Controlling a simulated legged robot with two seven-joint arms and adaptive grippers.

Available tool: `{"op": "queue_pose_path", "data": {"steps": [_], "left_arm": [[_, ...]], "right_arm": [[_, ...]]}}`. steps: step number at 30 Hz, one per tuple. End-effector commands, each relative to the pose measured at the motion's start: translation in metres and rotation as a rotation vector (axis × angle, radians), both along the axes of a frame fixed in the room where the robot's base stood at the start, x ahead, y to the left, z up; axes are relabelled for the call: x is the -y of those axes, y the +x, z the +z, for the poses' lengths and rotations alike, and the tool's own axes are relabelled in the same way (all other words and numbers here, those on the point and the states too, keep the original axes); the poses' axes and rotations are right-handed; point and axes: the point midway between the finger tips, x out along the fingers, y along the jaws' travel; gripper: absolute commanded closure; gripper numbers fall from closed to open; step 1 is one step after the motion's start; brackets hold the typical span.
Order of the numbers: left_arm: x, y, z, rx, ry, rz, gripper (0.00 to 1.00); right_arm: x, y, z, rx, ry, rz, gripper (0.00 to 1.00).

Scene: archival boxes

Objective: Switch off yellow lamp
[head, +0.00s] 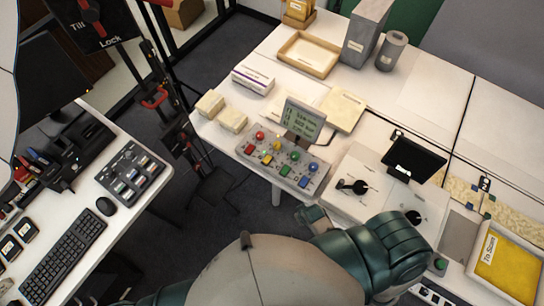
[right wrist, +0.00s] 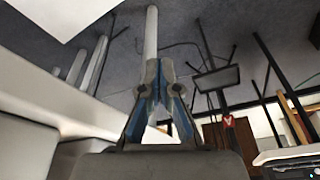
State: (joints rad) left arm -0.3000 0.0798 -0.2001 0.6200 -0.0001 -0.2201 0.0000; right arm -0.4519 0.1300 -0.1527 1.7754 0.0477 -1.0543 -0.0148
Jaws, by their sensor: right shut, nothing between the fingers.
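A grey control panel (head: 280,165) lies on the white table, with a row of round coloured lamps and a row of square buttons in front. The yellow lamp (head: 277,145) is round and sits between the red lamp (head: 260,135) and the green lamp (head: 296,156). A yellow square button (head: 267,160) sits just in front of it. I cannot tell whether the lamp is lit. My right gripper (right wrist: 163,88) is shut and empty in the right wrist view, seen against floor and table legs. My right arm reaches in below the panel in the head view. My left gripper is out of view.
A small screen (head: 304,118) stands behind the panel. A white unit with a black knob (head: 352,186) and a dark display (head: 415,158) stand to its right. Cream boxes (head: 232,120) lie to the left. Floor separates the left desk.

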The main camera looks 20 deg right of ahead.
Motion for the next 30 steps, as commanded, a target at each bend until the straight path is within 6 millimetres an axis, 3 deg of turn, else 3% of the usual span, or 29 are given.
{"op": "queue_pose_path", "data": {"steps": [1, 8, 11, 17, 24, 30], "left_arm": [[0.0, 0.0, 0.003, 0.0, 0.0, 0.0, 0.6], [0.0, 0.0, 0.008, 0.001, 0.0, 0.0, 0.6], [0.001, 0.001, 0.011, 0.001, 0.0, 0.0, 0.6], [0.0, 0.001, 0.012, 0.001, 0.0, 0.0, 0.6], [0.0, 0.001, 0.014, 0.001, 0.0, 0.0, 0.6], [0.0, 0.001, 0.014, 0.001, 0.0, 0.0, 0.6]], "right_arm": [[-0.001, 0.005, 0.023, 0.013, 0.004, 0.002, 1.0], [-0.005, 0.017, 0.103, 0.053, 0.015, 0.019, 1.0], [-0.008, 0.041, 0.144, 0.116, 0.059, 0.091, 1.0], [-0.016, 0.102, 0.175, 0.244, 0.185, 0.263, 1.0], [-0.01, 0.165, 0.222, 0.381, 0.306, 0.389, 1.0], [-0.007, 0.185, 0.242, 0.427, 0.35, 0.418, 1.0]]}}
